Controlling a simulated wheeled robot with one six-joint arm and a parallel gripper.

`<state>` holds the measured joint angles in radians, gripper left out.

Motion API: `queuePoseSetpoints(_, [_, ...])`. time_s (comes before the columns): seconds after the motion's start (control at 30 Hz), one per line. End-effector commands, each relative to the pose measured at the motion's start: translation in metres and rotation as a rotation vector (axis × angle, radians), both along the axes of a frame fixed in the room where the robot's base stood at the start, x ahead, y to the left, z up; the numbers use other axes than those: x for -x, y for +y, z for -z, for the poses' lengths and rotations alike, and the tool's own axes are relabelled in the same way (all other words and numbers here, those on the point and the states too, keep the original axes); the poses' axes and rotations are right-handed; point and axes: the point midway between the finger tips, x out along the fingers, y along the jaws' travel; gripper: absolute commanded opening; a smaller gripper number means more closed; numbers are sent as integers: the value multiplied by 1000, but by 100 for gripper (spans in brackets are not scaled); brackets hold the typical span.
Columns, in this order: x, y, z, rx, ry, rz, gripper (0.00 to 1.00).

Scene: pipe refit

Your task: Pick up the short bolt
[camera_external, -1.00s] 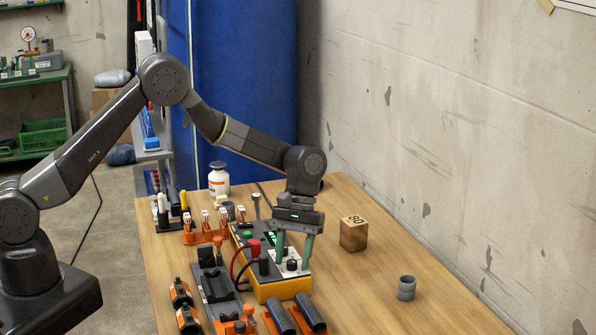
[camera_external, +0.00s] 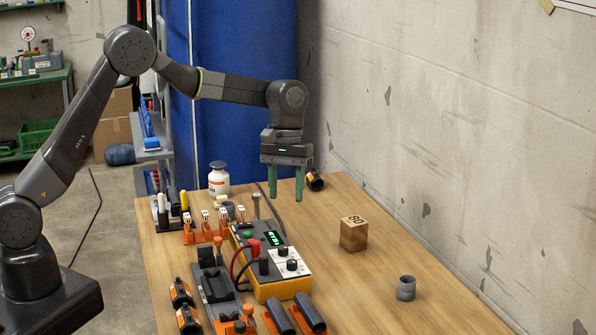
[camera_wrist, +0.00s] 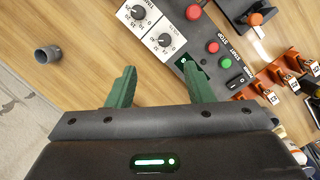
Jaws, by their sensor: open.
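My gripper (camera_external: 286,190) is open and empty, pointing down above the back of the table. In the wrist view its two green fingers (camera_wrist: 158,78) are spread apart with nothing between them. A small upright grey piece with a flat head (camera_external: 256,207) stands behind the yellow control box; it looks like a bolt, to the left of my fingers. I cannot tell for sure which piece is the short bolt.
The yellow control box (camera_external: 270,291) with knobs and cables lies below my gripper. A wooden block (camera_external: 354,235) and a grey ring (camera_external: 405,289) stand on the right. Orange clip holders (camera_external: 203,235) and a white bottle (camera_external: 218,180) are on the left. The right tabletop is mostly clear.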

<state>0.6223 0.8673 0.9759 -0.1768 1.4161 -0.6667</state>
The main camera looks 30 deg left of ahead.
Motion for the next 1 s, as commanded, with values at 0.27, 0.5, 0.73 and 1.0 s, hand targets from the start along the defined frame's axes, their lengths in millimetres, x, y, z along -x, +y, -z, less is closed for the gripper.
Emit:
queuePoseSetpoints(0.27, [-89, 97, 5, 0, -317, 27, 47])
queuePoseSetpoints(0.5, [-147, 192, -6, -70, -591, 103, 47])
queuePoseSetpoints(0.73, [-148, 190, 41, -72, -592, 113, 47])
queuePoseSetpoints(1.0, [-163, 189, 81, -71, -590, 111, 47])
